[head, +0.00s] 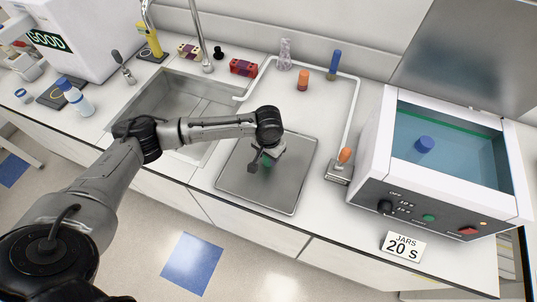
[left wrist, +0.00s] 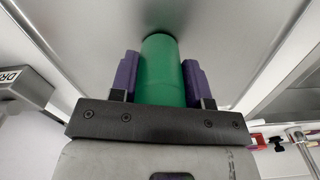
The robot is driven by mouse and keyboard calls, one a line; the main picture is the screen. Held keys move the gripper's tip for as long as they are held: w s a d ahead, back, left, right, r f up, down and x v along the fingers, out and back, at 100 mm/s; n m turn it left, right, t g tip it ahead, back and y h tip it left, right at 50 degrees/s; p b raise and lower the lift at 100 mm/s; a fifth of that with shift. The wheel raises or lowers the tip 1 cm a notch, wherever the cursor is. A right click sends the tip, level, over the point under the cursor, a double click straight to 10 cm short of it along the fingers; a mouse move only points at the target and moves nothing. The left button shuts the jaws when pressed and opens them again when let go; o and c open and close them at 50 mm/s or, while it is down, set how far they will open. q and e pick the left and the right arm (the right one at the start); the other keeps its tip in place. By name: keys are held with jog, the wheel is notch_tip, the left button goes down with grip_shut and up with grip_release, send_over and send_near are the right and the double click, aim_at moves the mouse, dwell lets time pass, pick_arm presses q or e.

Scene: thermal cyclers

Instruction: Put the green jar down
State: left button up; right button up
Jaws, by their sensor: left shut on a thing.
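The green jar (left wrist: 160,72) stands out between the two purple finger pads of my left gripper (left wrist: 160,82) in the left wrist view. My left gripper is shut on it. In the head view the jar (head: 266,162) is a small green patch, mostly hidden by my left gripper (head: 262,160). It is over the grey metal tray (head: 240,195) on the counter. In the left wrist view the jar's far end meets or nearly meets a grey surface; I cannot tell if it touches. My right gripper is not in view.
A sink (head: 165,100) lies left of the tray. Right of it stands a water bath (head: 440,170) with its lid up and a blue-capped jar (head: 424,145) inside. An orange jar (head: 303,80) and a blue jar (head: 334,65) stand behind. A "JARS 20 S" sign (head: 403,247) is in front.

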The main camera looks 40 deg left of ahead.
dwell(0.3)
pick_arm(q)
jog(key=o, duration=0.9)
jog(key=shift+f, duration=0.1)
jog(key=shift+o, duration=0.2)
notch_tip(320, 180, up, 12)
jog(key=shift+r+p, duration=0.15)
jog(key=shift+p, duration=0.65)
